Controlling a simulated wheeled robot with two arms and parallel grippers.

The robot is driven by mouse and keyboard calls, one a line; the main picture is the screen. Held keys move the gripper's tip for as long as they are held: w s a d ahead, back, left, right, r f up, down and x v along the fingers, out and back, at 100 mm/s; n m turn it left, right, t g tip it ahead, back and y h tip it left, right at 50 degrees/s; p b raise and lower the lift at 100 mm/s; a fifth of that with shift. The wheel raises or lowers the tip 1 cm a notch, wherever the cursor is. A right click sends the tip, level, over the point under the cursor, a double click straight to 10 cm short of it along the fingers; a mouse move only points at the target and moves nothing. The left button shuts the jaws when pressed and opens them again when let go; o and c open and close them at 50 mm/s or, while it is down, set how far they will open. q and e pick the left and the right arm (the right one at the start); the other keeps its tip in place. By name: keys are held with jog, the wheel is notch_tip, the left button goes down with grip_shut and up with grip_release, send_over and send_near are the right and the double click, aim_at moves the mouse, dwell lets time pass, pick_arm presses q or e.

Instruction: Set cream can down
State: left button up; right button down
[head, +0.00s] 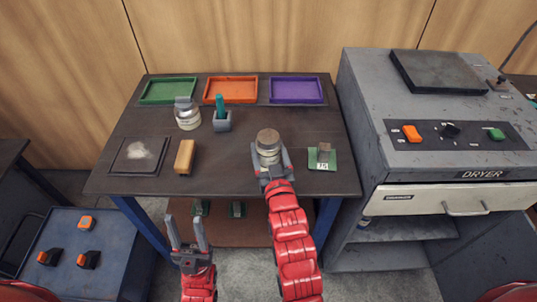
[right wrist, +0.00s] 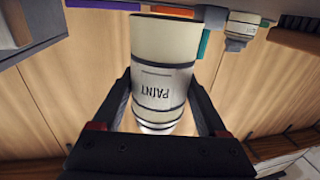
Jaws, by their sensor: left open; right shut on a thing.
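The cream can (head: 268,148) is between the fingers of my right gripper (head: 271,168), over the front middle-right of the dark table (head: 240,180). Its brownish round top faces the head camera. In the right wrist view the cream can (right wrist: 163,85) shows dark bands and the word PAINT upside down, with a dark finger along each side. My right gripper is shut on it. I cannot tell whether its base touches the tabletop. My left gripper (head: 188,234) is open and empty, in front of the table's front edge.
Green (head: 168,90), orange (head: 230,89) and purple (head: 296,90) trays line the back. The dryer (head: 440,150) adjoins.

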notch_tip(320, 180, down, 2)
jog(key=shift+f, duration=0.1)
jog(key=shift+f, duration=0.25)
grip_release()
jog(key=shift+r, duration=0.15)
